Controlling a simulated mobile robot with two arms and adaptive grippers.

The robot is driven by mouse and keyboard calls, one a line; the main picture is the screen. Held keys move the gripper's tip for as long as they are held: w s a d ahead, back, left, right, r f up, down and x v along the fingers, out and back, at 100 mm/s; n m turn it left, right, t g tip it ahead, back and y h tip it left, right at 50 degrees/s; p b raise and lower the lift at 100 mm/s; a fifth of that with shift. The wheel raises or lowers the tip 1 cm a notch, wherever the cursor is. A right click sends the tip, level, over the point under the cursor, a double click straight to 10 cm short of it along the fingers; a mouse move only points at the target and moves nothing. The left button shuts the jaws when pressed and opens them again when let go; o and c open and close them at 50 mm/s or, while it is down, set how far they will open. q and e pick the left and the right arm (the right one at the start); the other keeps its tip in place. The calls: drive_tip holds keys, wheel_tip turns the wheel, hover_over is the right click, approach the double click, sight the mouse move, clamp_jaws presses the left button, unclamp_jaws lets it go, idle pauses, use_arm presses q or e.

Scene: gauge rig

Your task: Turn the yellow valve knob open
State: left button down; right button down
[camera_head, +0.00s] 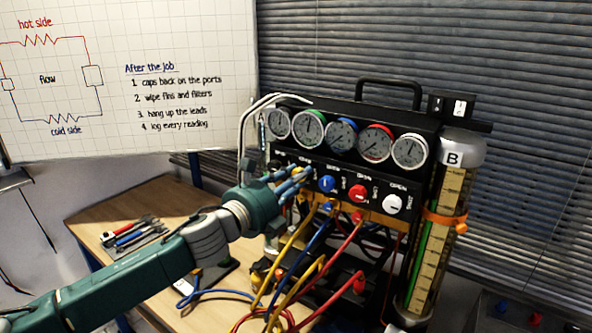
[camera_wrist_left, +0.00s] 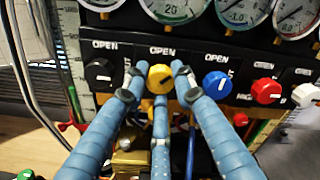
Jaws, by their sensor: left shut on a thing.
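The yellow valve knob (camera_wrist_left: 159,79) sits on the black front panel, second from the left in the left wrist view, with an OPEN label above it. A dark mark shows on its face; I cannot tell its exact setting. My left gripper (camera_wrist_left: 154,84) has its blue fingers closed around the knob, one on each side and one below. In the head view my left gripper (camera_head: 302,173) reaches the panel from the left, and its fingers largely hide the yellow knob there. My right gripper is in neither view.
A black knob (camera_wrist_left: 99,74) is left of the yellow one; blue (camera_wrist_left: 217,84), red (camera_wrist_left: 266,91) and white knobs are to its right. Several gauges (camera_head: 342,136) sit above. Coloured hoses (camera_head: 330,262) hang below. A tube marked B (camera_head: 432,245) stands at right. Tools (camera_head: 133,233) lie on the table.

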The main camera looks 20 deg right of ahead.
use_arm(q)
drive_tip(key=shift+w+a+r+n+p, duration=0.1)
drive_tip(key=shift+n+p, duration=0.55)
drive_tip(key=shift+n, duration=0.75)
drive_tip(key=shift+d+r+n+p, duration=0.1)
drive_tip(key=shift+n+p, duration=0.6)
drive_tip(key=shift+n, duration=0.7)
drive_tip(key=shift+w+a+r+n+p, duration=0.1)
drive_tip(key=shift+n+p, duration=0.55)
drive_tip(key=shift+n, duration=0.75)
drive_tip(key=c, duration=1.5)
unclamp_jaws()
drive_tip(key=shift+o, duration=0.5)
drive_tip(key=shift+f, duration=0.2)
